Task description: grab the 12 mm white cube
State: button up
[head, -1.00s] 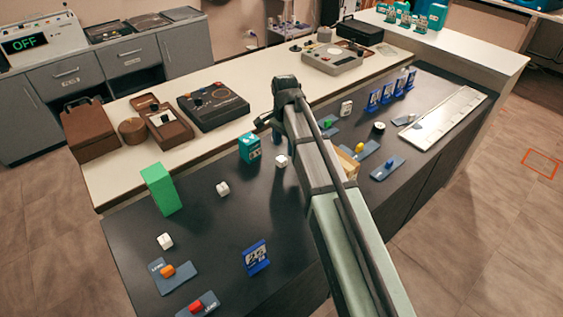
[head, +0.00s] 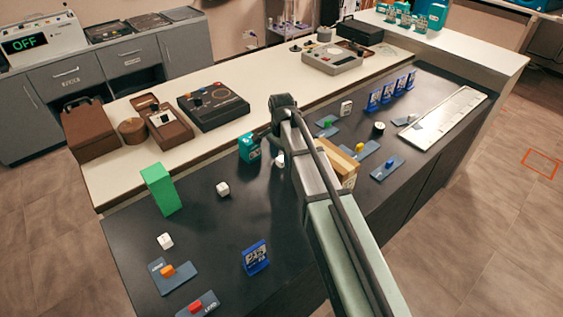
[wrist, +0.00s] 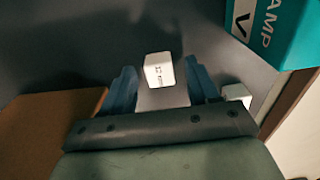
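In the wrist view, a small white cube (wrist: 159,71) with dark, hard-to-read lettering lies ahead of my gripper (wrist: 162,78), between the lines of its two blue fingers. The fingers are apart, with a gap on each side of the cube. A second white cube (wrist: 237,93) shows just outside the right finger, partly hidden. In the head view, a white cube (head: 280,160) is partly covered by my arm, and the fingers are hidden. Other white cubes stand on the dark counter at the middle (head: 223,189) and the left (head: 165,241).
A teal box (wrist: 270,25) stands at the upper right in the wrist view, and near my arm in the head view (head: 249,148). A tan block (head: 343,166) is right of my arm. A green block (head: 160,189) and blue stand (head: 256,256) are to the left.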

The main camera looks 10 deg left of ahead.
jog(key=c, duration=1)
jog(key=shift+r, duration=0.1)
jog(key=shift+c, duration=0.2)
